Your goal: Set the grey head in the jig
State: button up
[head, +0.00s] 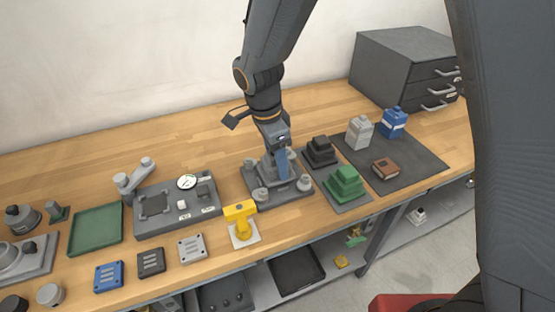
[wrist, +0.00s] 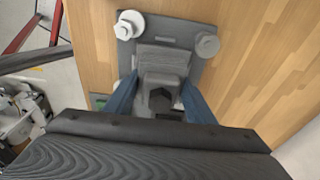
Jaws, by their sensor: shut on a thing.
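The jig (head: 297,197) is a dark grey plate with round light clamp knobs at its corners, on the bench's middle. In the wrist view the jig (wrist: 185,30) fills the upper middle, with a knob at each far corner. The grey head (head: 267,172) is a stepped, finned block over the jig's centre; it also shows in the wrist view (wrist: 165,60). My gripper (head: 281,160) points down over the jig, its blue fingers on either side of the head and shut on it. I cannot tell whether the head's underside touches the jig.
Right of the jig are a black head (head: 320,150) and a green head (head: 345,185). A dark mat (head: 425,160) holds a pale grey head (head: 359,134), a blue head (head: 394,122) and a brown block (head: 385,168). A yellow part (head: 240,218) stands in front; a gauge fixture (head: 160,225) is left.

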jog(key=shift+f, duration=0.65)
dwell(1.9)
jog(key=o, duration=2)
jog(key=shift+r+p, duration=2.35)
jog(key=shift+r, duration=1.15)
